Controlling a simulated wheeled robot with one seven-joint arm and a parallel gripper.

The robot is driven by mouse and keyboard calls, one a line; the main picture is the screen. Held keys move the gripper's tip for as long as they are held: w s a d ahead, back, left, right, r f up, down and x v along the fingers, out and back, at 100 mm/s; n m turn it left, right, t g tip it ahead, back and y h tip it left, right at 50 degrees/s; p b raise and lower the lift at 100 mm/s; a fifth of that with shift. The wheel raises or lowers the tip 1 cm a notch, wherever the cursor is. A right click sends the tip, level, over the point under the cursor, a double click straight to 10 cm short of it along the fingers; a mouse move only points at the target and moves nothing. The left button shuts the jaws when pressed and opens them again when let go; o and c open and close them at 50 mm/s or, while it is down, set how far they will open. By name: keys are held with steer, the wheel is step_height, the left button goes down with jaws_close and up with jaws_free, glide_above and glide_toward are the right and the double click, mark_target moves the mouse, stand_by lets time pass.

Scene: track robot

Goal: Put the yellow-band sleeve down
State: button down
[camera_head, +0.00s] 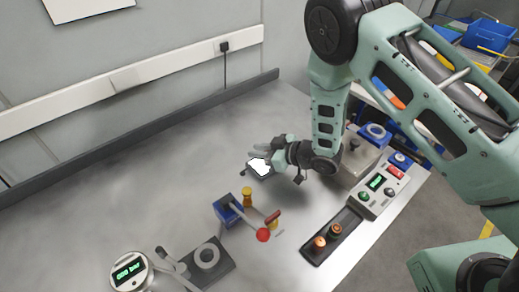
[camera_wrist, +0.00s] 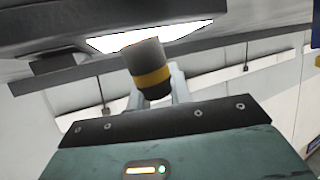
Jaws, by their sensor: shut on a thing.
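The yellow-band sleeve (camera_wrist: 149,70) is a short grey cylinder with a yellow band and a dark end. It shows tilted in the wrist view. My gripper (camera_head: 268,156) is shut on it, with pale fingers on either side in the wrist view. In the head view my gripper is over the bench, beside a small dark stand with a bright white panel (camera_head: 259,167). This panel (camera_wrist: 120,40) also shows behind the sleeve's grey end in the wrist view. I cannot tell whether the sleeve touches it. The sleeve is not clearly visible in the head view.
A blue lever fixture (camera_head: 228,210) with a red ball stands nearer on the bench (camera_head: 130,190). A black tray (camera_head: 345,222) holds two copper-coloured pieces. A control box (camera_head: 380,187) stands right, a gauge (camera_head: 131,270) front left.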

steer(key=c, duration=1.2)
jaws_free()
steer(key=shift+f, duration=0.15)
steer(key=shift+o, duration=0.2)
